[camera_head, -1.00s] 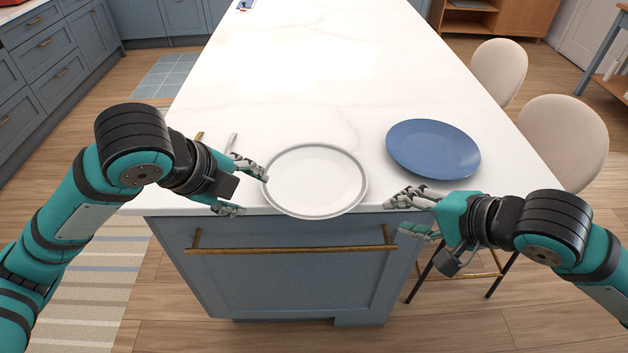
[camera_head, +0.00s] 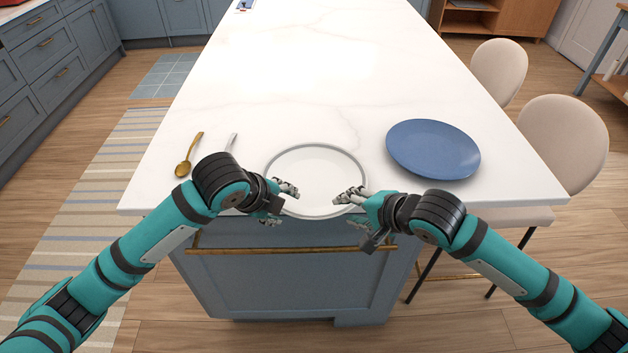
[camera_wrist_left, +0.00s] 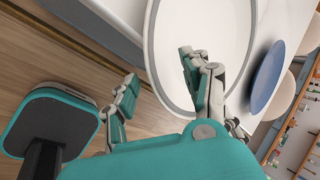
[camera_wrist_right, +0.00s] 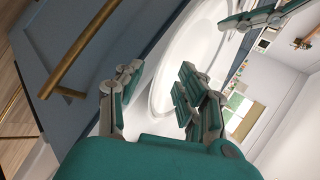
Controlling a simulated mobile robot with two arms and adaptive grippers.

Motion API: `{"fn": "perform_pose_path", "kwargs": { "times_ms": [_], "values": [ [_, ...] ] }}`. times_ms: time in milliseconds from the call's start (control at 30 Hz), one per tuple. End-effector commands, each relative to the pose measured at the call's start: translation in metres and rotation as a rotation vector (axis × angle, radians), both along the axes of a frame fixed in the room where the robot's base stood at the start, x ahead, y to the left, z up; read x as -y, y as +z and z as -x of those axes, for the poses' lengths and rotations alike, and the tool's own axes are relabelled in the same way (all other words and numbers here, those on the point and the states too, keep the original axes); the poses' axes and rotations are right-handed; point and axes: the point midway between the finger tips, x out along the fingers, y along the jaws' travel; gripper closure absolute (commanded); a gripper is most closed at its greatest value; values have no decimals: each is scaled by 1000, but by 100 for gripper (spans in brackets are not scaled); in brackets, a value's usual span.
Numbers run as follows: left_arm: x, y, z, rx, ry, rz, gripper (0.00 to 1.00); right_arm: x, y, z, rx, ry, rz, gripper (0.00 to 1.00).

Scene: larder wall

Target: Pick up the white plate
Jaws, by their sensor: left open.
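The white plate (camera_head: 316,170) with a grey rim lies at the near edge of the white island top, its front part reaching the edge. It also shows in the left wrist view (camera_wrist_left: 215,30) and the right wrist view (camera_wrist_right: 180,55). My left gripper (camera_head: 284,205) is open at the plate's front left rim, with upper fingers over the plate and lower ones below the counter-edge level. My right gripper (camera_head: 350,207) is at the front right rim in a like pose, its fingers apart in the right wrist view (camera_wrist_right: 155,90). The plate's rim lies between the fingers; contact cannot be told.
A blue plate (camera_head: 433,149) lies to the right on the island top (camera_head: 290,80). A gold spoon (camera_head: 188,155) and a silver utensil (camera_head: 231,142) lie at left. A gold handle bar (camera_head: 300,250) crosses the cabinet front below. Beige chairs (camera_head: 556,140) stand at right.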

Motion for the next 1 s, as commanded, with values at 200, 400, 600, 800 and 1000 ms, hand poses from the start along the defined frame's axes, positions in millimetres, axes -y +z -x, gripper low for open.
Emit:
{"fn": "perform_pose_path", "kwargs": {
  "times_ms": [200,400,600,800,1000],
  "values": [
    [5,-14,-9,0,-1,0,52,-9,-11,-10,1,1,0,62],
    [5,-16,-10,0,-1,0,52,-10,-13,-11,1,1,2,62],
    [5,-16,-9,0,-1,0,61,-10,-12,-11,1,0,1,72],
    [5,-16,-9,0,-1,0,87,-10,-12,-11,1,0,1,98],
    [5,-17,-9,-3,0,-1,100,-9,-13,-11,-1,-1,2,100]
  ]
}}
